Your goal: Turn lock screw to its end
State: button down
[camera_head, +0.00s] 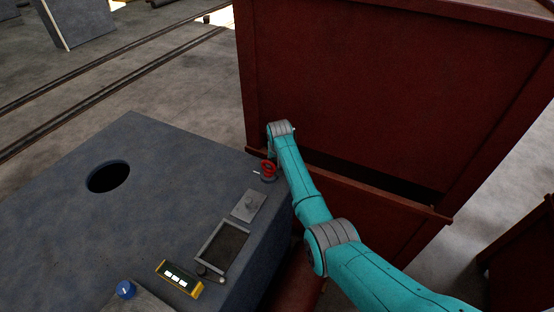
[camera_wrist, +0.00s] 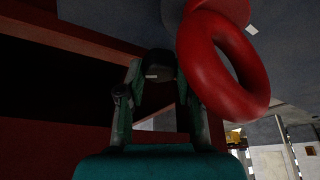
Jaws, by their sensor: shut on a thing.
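The lock screw has a red ring-shaped handwheel (camera_head: 268,166) and stands on the far right corner of the grey machine top (camera_head: 165,190). In the wrist view the red ring (camera_wrist: 222,70) is large at the upper right, tilted, and overlaps my right finger. My gripper (camera_wrist: 160,78) is at the ring and shut on it. The exact contact is hard to see, as the fingertips are dark and partly hidden. In the head view my arm's wrist bends down just beside the handwheel, and the fingers are mostly hidden.
A big dark red cabinet (camera_head: 390,85) stands close behind and right of my arm. On the machine top are a round hole (camera_head: 108,176), a framed dark panel (camera_head: 222,246), a yellow display box (camera_head: 179,278) and a blue knob (camera_head: 125,289). The middle of the top is clear.

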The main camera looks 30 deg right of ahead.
jog(key=n+y, duration=0.1)
jog(key=n, duration=0.2)
jog(key=n+y, duration=0.1)
jog(key=n, duration=0.3)
jog(key=shift+d+y, duration=0.2)
jog(key=shift+y, duration=0.2)
jog(key=n+y, duration=0.1)
jog(key=n, duration=0.2)
jog(key=n+g+y, duration=0.1)
jog(key=n, duration=0.2)
jog(key=shift+n, duration=0.4)
jog(key=c, duration=0.8)
grip_release()
jog(key=shift+o, duration=0.2)
notch_tip(320, 180, up, 10)
jog(key=shift+d, duration=0.1)
